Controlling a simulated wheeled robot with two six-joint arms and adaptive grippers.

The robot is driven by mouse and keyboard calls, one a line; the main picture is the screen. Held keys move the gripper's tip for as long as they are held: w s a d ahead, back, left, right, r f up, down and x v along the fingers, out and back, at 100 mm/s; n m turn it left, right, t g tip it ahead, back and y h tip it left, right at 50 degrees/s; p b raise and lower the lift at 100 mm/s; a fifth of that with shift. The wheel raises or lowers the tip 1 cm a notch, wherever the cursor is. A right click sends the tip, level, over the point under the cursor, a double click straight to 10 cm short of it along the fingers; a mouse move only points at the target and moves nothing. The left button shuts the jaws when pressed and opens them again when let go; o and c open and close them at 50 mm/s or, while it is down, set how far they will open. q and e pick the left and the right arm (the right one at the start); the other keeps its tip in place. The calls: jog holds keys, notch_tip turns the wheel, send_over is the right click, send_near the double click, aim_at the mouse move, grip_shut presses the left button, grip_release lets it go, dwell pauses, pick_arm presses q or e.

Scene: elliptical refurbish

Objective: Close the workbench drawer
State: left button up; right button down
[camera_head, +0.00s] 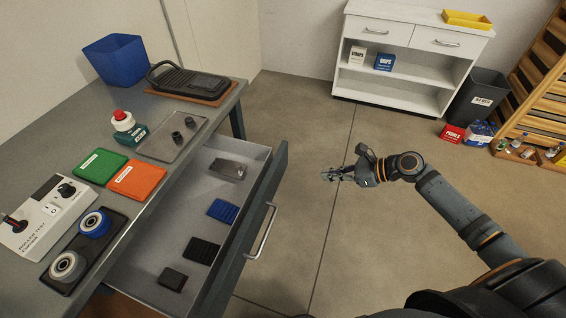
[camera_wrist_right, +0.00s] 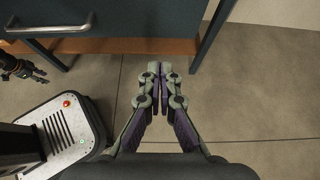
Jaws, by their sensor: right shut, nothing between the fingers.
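The workbench drawer (camera_head: 262,215) is pulled out from under the grey workbench top. Its grey tray holds a grey block (camera_head: 228,169), a blue ribbed pad (camera_head: 223,210) and dark pieces. A metal bar handle (camera_head: 263,232) is on its dark front. My right gripper (camera_head: 332,174) is shut and empty, to the right of the drawer front and apart from it. In the right wrist view, its fingertips (camera_wrist_right: 160,73) meet below the dark drawer front (camera_wrist_right: 140,18), with the handle (camera_wrist_right: 50,28) at upper left. My left gripper (camera_wrist_right: 24,68) shows small at the left edge; its finger opening is unclear.
A white cabinet (camera_head: 405,50) and black bin (camera_head: 478,98) stand at the back. The floor right of the drawer is clear.

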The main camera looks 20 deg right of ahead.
jog(key=r, duration=0.1)
jog(key=b, duration=0.1)
send_near(279, 175)
notch_tip(279, 175, down, 3)
jog(key=w+a, duration=0.2)
jog(key=a, duration=0.1)
jog(key=shift+w+a+f, duration=0.25)
jog(key=shift+w+f, duration=0.15)
jog(key=shift+w+a, duration=0.15)
jog(key=shift+a, duration=0.1)
pick_arm(q)
jog(key=shift+s+a+f, duration=0.15)
jog(key=shift+s+f, duration=0.65)
jog(key=shift+s, duration=0.2)
pick_arm(e)
jog(key=shift+a, duration=0.15)
jog(key=shift+w, duration=0.1)
pick_arm(q)
jog(key=shift+r, duration=0.1)
pick_arm(e)
jog(key=shift+a, duration=0.1)
